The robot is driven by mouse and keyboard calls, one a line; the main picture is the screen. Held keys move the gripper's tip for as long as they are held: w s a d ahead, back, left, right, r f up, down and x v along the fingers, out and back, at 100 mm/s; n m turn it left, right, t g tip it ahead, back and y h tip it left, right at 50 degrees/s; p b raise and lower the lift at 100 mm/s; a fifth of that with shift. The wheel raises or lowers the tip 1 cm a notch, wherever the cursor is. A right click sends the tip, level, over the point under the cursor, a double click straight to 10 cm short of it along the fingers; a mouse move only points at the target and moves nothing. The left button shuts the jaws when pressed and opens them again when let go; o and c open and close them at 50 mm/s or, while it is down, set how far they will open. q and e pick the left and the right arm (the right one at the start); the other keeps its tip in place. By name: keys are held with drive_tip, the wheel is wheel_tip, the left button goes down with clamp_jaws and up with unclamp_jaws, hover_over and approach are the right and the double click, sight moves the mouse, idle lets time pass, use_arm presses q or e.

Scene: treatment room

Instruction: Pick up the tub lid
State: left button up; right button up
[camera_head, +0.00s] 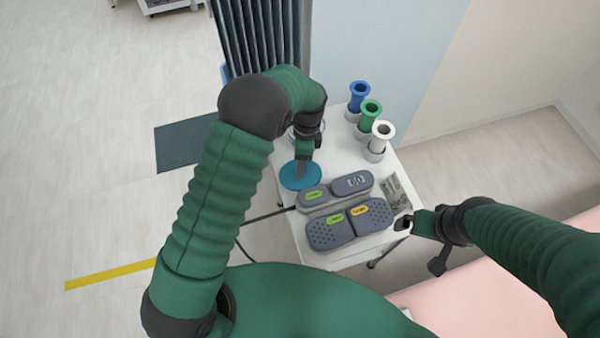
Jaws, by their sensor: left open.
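The tub lid (292,183) is a flat teal disc near the left edge of the small white table (337,257). My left gripper (303,170) is open and points down over the lid, covering part of its top. I cannot tell whether the fingers touch it. Behind the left gripper, part of a clear round rim shows, mostly hidden by my wrist; it may be the tub. My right gripper (404,224) is at the table's right edge, away from the lid.
Grey devices with labels, a smaller one (336,190) and a larger one (350,225), lie in front of the lid. Blue (359,92), green (371,110) and white (383,131) flanged pieces stand at the back right. A pink padded surface (480,300) is at lower right.

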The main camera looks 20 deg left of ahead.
use_arm(q)
drive_tip(key=shift+d+f, duration=0.1)
drive_tip(key=shift+f, duration=0.4)
clamp_jaws()
drive_tip(key=shift+r, duration=0.15)
